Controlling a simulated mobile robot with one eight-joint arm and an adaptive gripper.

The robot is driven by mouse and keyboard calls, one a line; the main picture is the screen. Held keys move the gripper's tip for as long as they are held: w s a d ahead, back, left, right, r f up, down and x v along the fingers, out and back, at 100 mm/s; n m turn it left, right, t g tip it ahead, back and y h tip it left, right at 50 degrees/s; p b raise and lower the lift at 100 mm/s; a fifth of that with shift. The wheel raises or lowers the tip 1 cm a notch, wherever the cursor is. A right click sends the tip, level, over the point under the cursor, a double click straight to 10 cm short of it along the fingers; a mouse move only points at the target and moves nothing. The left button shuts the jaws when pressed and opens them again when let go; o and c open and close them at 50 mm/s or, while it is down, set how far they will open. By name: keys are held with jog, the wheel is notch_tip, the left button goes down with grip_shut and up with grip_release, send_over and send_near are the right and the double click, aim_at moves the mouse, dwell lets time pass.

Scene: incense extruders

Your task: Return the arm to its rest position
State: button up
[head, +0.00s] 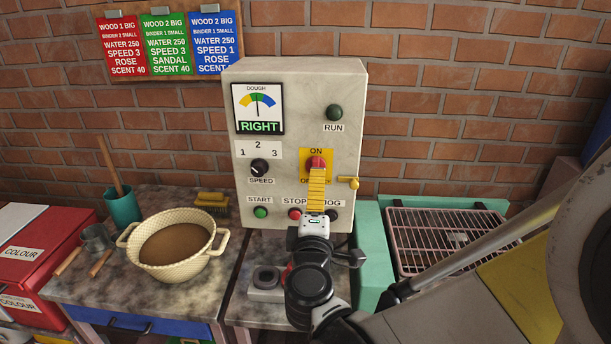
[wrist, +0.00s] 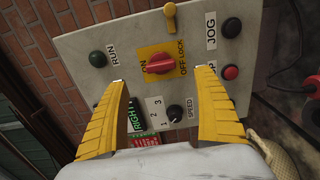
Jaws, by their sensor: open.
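My gripper (head: 317,178) is in front of the control panel (head: 289,87), its yellow fingers reaching up to the red ON / OFF LOCK switch (head: 316,163). In the wrist view my gripper (wrist: 160,78) is open, with its two fingers spread wide and nothing between them. The red switch on its yellow plate shows just beyond and between the fingertips (wrist: 158,65). A gap shows between the switch and each finger in that view; depth is hard to judge. In the head view the arm rises from the lower right, and the fingers hide part of the switch plate and the STOP and JOG area.
A wire rack (head: 446,240) lies in a green tray at right. A small yellow lever (head: 347,183) juts from the panel. The dough gauge (head: 258,108) reads RIGHT.

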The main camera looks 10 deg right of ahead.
jog(key=shift+s+a, duration=0.15)
jog(key=shift+s, duration=0.3)
jog(key=s+d+f+m+g, duration=0.5)
jog(key=s+d+m+g, duration=0.1)
jog(key=s+d+m, duration=0.15)
jog(key=s+a+f+m+g+y, duration=0.1)
jog(key=s+a+m+g+y, duration=0.1)
jog(key=s, duration=0.3)
jog(key=s+a+f+m+g+y, duration=0.1)
jog(key=s+a+m+g+y, duration=0.1)
jog(key=s, duration=0.4)
jog(key=m+y, duration=0.1)
jog(key=m, duration=0.1)
jog(key=shift+a+f+m+y, duration=0.3)
jog(key=shift+f+m, duration=0.05)
jog(key=shift+w, duration=0.1)
dwell(0.5)
